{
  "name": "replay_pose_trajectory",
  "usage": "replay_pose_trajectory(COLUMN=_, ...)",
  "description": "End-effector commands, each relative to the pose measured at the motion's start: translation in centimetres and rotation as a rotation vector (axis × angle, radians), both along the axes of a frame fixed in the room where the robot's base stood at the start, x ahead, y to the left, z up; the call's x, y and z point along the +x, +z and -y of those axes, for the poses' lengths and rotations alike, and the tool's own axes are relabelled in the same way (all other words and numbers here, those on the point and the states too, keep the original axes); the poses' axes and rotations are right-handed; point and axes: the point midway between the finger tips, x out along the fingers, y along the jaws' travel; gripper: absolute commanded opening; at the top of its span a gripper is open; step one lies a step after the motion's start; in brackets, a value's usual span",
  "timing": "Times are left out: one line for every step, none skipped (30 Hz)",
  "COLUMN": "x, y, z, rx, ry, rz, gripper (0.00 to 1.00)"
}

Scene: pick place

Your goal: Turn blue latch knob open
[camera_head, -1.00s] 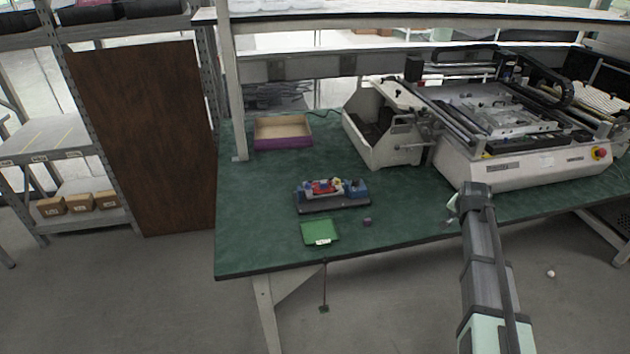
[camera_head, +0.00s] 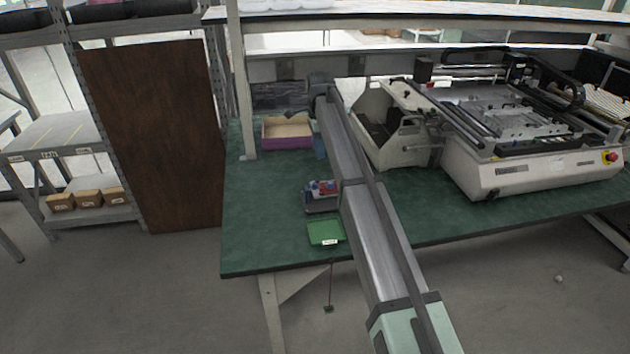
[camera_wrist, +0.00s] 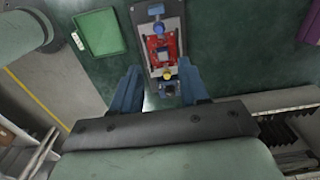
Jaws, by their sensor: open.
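The fixture (camera_wrist: 142,18) is a dark base holding a red part (camera_wrist: 158,47). In the wrist view, a blue knob (camera_wrist: 158,28) is near its upper end, and a small yellow knob (camera_wrist: 167,75) and a dark blue block (camera_wrist: 168,88) are at its lower end. My gripper (camera_wrist: 160,72) is open, its two blue fingers either side of that lower end; I cannot tell if they touch it. The blue knob lies beyond the fingertips. In the head view, my arm hides the right part of the fixture (camera_head: 320,207) and most of my gripper.
A green tray (camera_head: 325,232) lies in front of the fixture on the green table (camera_head: 260,220). A purple-sided open box (camera_head: 287,143) stands behind. A large white machine (camera_head: 530,165) occupies the right. The table's left front is clear.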

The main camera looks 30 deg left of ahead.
Motion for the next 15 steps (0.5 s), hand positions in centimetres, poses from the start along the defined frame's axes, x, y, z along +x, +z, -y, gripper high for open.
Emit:
replay_pose_trajectory(x=-0.3, y=0.3, z=-0.7, rx=-0.004, ry=-0.003, rz=-0.005, gripper=0.44)
replay_pose_trajectory(x=-0.5, y=0.4, z=-0.8, rx=-0.005, ry=-0.006, rz=-0.008, gripper=0.44)
replay_pose_trajectory(x=-0.6, y=0.3, z=-1.0, rx=-0.006, ry=-0.009, rz=-0.009, gripper=0.44)
replay_pose_trajectory(x=-0.7, y=0.2, z=-1.0, rx=-0.006, ry=-0.011, rz=-0.011, gripper=0.44)
replay_pose_trajectory(x=-0.8, y=0.0, z=-1.0, rx=-0.007, ry=-0.011, rz=-0.011, gripper=0.44)
replay_pose_trajectory(x=-0.8, y=-0.3, z=-1.0, rx=-0.008, ry=-0.011, rz=-0.012, gripper=0.44)
replay_pose_trajectory(x=-0.8, y=-0.6, z=-0.9, rx=-0.008, ry=-0.011, rz=-0.012, gripper=0.44)
replay_pose_trajectory(x=-0.8, y=-1.0, z=-0.9, rx=-0.007, ry=-0.011, rz=-0.011, gripper=0.44)
replay_pose_trajectory(x=-0.8, y=-1.5, z=-0.9, rx=-0.007, ry=-0.011, rz=-0.011, gripper=0.44)
replay_pose_trajectory(x=-0.8, y=-2.0, z=-0.9, rx=-0.007, ry=-0.011, rz=-0.011, gripper=0.44)
replay_pose_trajectory(x=-0.8, y=-2.5, z=-0.9, rx=-0.006, ry=-0.011, rz=-0.011, gripper=0.44)
replay_pose_trajectory(x=-0.8, y=-3.2, z=-0.9, rx=-0.007, ry=-0.01, rz=-0.011, gripper=0.44)
replay_pose_trajectory(x=-0.8, y=-3.8, z=-0.9, rx=-0.007, ry=-0.01, rz=-0.011, gripper=0.44)
replay_pose_trajectory(x=-0.8, y=-4.3, z=-0.9, rx=-0.007, ry=-0.01, rz=-0.011, gripper=0.44)
replay_pose_trajectory(x=-0.8, y=-5.0, z=-0.9, rx=-0.006, ry=-0.01, rz=-0.011, gripper=0.44)
